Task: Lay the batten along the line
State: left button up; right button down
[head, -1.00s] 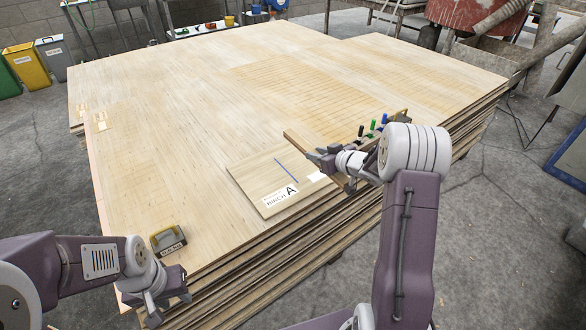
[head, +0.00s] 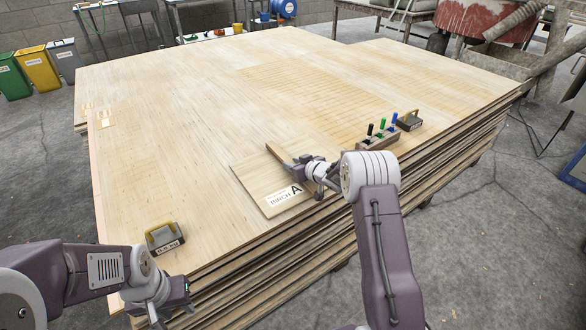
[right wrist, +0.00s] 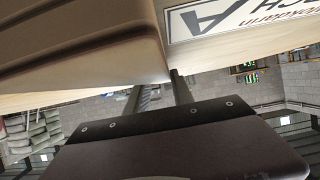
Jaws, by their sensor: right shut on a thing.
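The batten (head: 277,152) is a brown wooden strip over the pale sample board (head: 252,177) marked A. My right gripper (head: 300,166) is shut on the batten near its near end. In the right wrist view the batten (right wrist: 80,40) fills the upper left, with the board's label (right wrist: 230,20) beside it. I cannot tell whether the batten touches the board. The blue line on the board is not visible now; the batten and gripper cover that area. My left gripper (head: 172,310) is empty at the stack's front left edge, its fingers apart.
A dark block holding black, green and blue markers (head: 379,137) stands right of the board. A yellow-and-black weight (head: 409,121) is behind it, and another (head: 165,239) lies near the left gripper. The veneer stack (head: 200,110) is clear beyond the board.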

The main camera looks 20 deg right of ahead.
jog(key=c, duration=1.1)
grip_release()
jog(key=shift+f, duration=0.1)
